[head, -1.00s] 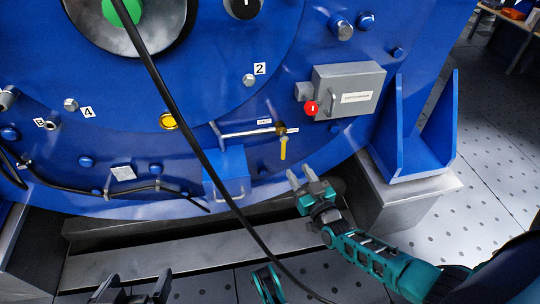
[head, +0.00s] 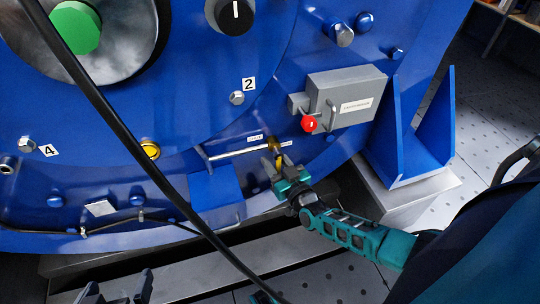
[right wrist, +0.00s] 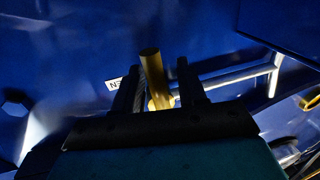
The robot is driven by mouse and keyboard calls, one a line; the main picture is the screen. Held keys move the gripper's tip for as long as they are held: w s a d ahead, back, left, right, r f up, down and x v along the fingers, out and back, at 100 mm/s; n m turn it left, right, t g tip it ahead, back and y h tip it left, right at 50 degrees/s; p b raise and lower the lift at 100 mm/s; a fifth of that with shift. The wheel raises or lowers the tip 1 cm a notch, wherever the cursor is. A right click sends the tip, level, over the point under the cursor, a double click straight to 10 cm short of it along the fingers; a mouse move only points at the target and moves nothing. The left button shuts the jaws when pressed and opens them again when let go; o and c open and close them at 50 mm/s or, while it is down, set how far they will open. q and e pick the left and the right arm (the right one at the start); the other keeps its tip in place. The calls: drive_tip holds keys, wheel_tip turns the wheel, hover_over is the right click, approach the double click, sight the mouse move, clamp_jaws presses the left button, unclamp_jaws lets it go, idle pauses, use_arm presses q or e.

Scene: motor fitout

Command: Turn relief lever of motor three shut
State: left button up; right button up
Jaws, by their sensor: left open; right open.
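The relief lever is a small yellow handle on a brass valve (head: 275,144), low on the blue motor. In the head view my right gripper (head: 272,164) is at the lever, with its fingers up around it and partly hiding it. In the right wrist view the yellow lever (right wrist: 153,75) stands between the two dark, open fingers (right wrist: 160,90); contact with either finger cannot be told. One small label beside it is partly readable in that view. My left gripper (head: 118,290) is open and empty at the bottom edge of the head view, away from the motor.
A grey box (head: 345,97) with a red knob (head: 309,123) sits above and right of the lever. A silver pipe (head: 238,152) runs left from the valve. A black cable (head: 130,140) hangs across the front. A blue bracket (head: 410,140) stands at right.

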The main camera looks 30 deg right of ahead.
clamp_jaws()
idle(0.4)
